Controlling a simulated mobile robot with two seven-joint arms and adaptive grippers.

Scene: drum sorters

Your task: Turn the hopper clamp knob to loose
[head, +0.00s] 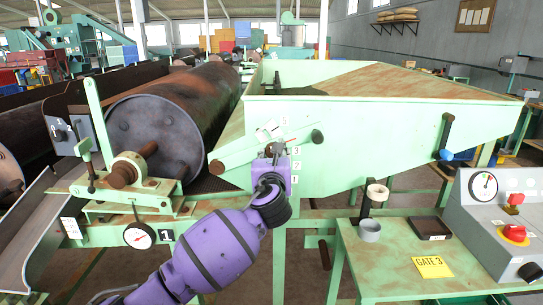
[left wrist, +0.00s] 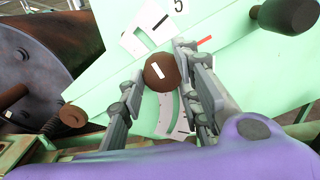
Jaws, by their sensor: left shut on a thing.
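The hopper clamp knob (left wrist: 158,71) is a round brown knob with a short white mark on its face. It sits at the pale scale plate on the green hopper side (head: 375,130). My left gripper (left wrist: 163,75) has one finger on each side of the knob and is shut on it. In the head view my left gripper (head: 274,153) is at the hopper's scale and hides the knob. The lever (head: 265,150) with a dark round handle (left wrist: 291,13) runs across the scale. My right gripper is not in view.
A large rusty drum (head: 180,110) lies left of the hopper. A dial gauge (head: 139,235) is on the frame below it. A blue-tipped lever (head: 445,138) is on the hopper's right. A green table (head: 395,265) and control box (head: 495,215) stand at the right.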

